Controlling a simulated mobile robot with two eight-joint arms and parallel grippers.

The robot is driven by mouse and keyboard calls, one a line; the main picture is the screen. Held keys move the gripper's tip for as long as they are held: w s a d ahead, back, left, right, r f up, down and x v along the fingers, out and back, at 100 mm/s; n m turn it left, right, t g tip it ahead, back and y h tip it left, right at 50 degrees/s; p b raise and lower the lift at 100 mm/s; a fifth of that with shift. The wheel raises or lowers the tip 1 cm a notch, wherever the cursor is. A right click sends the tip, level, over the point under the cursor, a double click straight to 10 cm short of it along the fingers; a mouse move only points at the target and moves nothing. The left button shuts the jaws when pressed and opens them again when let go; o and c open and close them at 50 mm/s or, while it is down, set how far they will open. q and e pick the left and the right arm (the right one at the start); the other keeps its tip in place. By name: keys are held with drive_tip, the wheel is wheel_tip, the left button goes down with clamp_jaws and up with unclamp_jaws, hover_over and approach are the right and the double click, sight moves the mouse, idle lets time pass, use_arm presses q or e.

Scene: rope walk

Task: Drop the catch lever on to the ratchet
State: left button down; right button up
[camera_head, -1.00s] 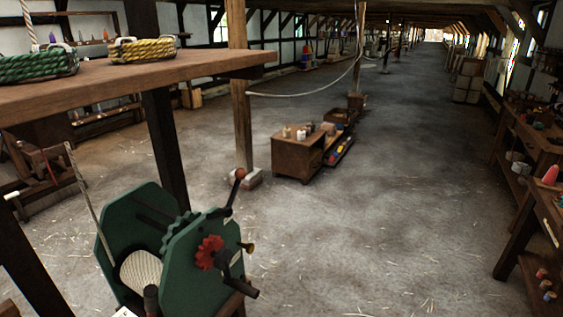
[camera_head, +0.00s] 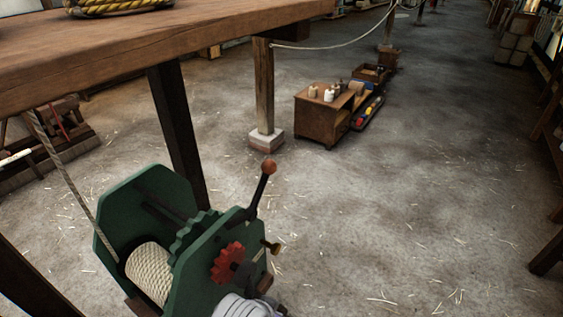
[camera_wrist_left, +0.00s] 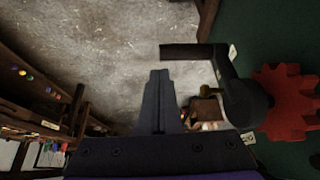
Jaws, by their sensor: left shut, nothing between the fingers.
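The green winch (camera_head: 185,275) stands at the lower left with pale rope on its drum (camera_head: 150,272). The catch lever (camera_head: 260,193), black with an orange ball knob, slants upward from the near side plate. A red toothed wheel (camera_head: 228,262) sits on that plate's outer face, and it also shows in the left wrist view (camera_wrist_left: 285,100). A larger green toothed wheel (camera_head: 190,236) shows between the plates. My left gripper (camera_wrist_left: 158,78) is shut and empty, close beside the black crank (camera_wrist_left: 228,68). Its fingertips do not show in the head view. My right gripper is out of view.
A brass knob (camera_head: 271,247) sticks out of the winch plate. A wooden bench (camera_head: 160,45) overhangs behind, with a dark leg (camera_head: 178,135) beside the winch. A post (camera_head: 264,95) and small cabinet (camera_head: 322,120) stand beyond. The floor at right is clear.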

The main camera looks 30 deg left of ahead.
use_arm(q)
drive_tip(key=shift+s+d, duration=0.15)
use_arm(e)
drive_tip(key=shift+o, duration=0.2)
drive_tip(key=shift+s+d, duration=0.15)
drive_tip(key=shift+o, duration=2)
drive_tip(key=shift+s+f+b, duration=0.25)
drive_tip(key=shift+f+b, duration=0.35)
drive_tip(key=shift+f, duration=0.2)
use_arm(q)
drive_tip(key=w+a+r+m+y+b, duration=0.1)
drive_tip(key=w+a+r+m+y, duration=0.25)
drive_tip(key=w, duration=0.35)
drive_tip(key=w+a+r+m+y, duration=0.2)
drive_tip(key=w+r+m+y, duration=0.2)
drive_tip(key=w+r, duration=0.15)
drive_tip(key=w+d+r+m+t+y+b, duration=0.1)
drive_tip(key=w+r+m+y, duration=0.3)
drive_tip(key=w+r, duration=0.6)
drive_tip(key=shift+w+d+r+t+y, duration=0.35)
drive_tip(key=shift+w+d+t+y, duration=0.3)
drive_tip(key=shift+w, duration=0.45)
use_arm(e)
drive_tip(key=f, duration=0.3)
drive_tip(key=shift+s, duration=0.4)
